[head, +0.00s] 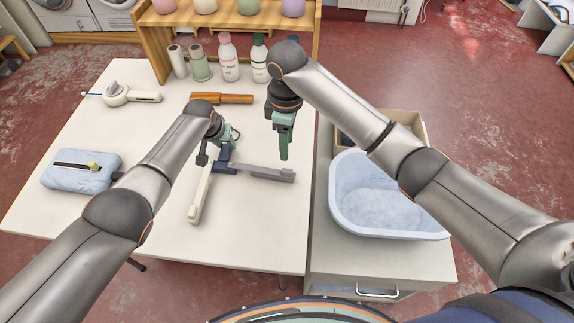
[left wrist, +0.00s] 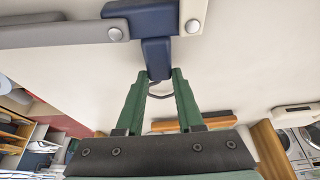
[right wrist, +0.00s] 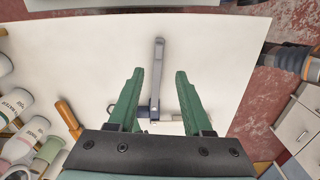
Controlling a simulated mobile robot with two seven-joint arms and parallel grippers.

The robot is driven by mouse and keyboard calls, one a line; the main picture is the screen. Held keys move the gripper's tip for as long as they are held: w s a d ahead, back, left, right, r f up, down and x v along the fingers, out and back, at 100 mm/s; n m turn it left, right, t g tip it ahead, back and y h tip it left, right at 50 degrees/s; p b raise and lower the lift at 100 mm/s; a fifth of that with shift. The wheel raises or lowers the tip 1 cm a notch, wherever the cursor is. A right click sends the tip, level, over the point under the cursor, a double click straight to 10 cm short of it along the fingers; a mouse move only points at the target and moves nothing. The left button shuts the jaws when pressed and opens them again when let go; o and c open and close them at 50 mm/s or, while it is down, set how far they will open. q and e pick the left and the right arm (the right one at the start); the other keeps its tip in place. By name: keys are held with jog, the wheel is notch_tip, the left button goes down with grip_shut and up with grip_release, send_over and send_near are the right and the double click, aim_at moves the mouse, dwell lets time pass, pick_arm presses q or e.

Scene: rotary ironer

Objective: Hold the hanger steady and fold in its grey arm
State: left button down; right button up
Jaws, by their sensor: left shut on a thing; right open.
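The folding hanger lies over the white table (head: 110,195) with a dark blue hub (head: 225,157). Its grey arm (head: 262,173) sticks out to the right in the head view, and its cream arm (head: 199,200) points down toward the front edge. My left gripper (head: 228,143) is shut on the hub's blue tab (left wrist: 157,58), which shows between its green fingers in the left wrist view. My right gripper (head: 284,157) is open and empty, pointing down above the grey arm, apart from it. In the right wrist view the grey arm (right wrist: 158,65) appears between and beyond the open fingers.
A brown-handled tool (head: 222,98) and a white gadget (head: 130,95) lie behind the hanger. A folded blue cloth (head: 82,172) is at the left. Several bottles (head: 229,60) stand by the wooden shelf (head: 162,62). A pale blue basin (head: 345,205) sits on the cabinet at right.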

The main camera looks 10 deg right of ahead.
aim_at(287, 170)
notch_tip(287, 170, down, 10)
jog(key=shift+f, duration=0.1)
dwell(0.4)
grip_shut()
dwell(1.2)
